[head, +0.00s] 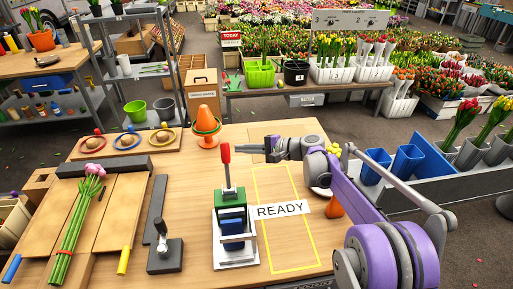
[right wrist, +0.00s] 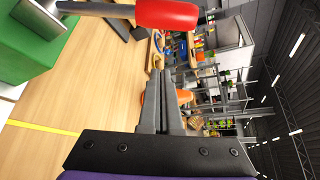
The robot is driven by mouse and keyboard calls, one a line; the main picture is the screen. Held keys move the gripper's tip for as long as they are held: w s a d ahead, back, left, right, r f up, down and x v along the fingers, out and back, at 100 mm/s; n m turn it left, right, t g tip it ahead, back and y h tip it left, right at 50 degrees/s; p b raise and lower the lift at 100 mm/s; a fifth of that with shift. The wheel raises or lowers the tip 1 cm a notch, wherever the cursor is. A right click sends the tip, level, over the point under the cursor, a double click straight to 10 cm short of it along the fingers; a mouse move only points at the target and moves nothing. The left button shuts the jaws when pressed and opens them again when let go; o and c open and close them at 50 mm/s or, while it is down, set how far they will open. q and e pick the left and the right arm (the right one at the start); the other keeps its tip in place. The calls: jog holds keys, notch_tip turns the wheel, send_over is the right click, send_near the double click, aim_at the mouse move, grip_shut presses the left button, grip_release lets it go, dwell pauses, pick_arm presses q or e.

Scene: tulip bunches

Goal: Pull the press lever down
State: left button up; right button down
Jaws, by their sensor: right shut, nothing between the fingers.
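The press (head: 232,222) stands on the wooden table, with a green body in a white frame. Its lever (head: 226,155) stands upright with a red grip on top. My right gripper (head: 240,149) is shut and empty, reaching in from the right with its fingertips close to the right of the red grip. In the right wrist view the shut fingers (right wrist: 160,95) point ahead, and the red grip (right wrist: 167,14) lies beside them at the top edge, apart in the picture. Part of the green press body (right wrist: 45,40) shows at the upper left. My left gripper is not in view.
A READY label (head: 281,211) lies by a yellow-outlined area right of the press. A dark stapler-like tool (head: 164,245) and a tulip bunch (head: 80,215) lie to the left. The outlined area looks mostly clear.

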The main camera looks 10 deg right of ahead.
aim_at(227, 167)
jog(key=s+a, duration=0.1)
jog(key=s+a+r, duration=0.1)
jog(key=a, duration=0.1)
jog(key=shift+s+r+p, duration=0.15)
jog(key=shift+r+p, duration=0.05)
jog(key=shift+p, duration=0.15)
jog(key=shift+s, duration=0.1)
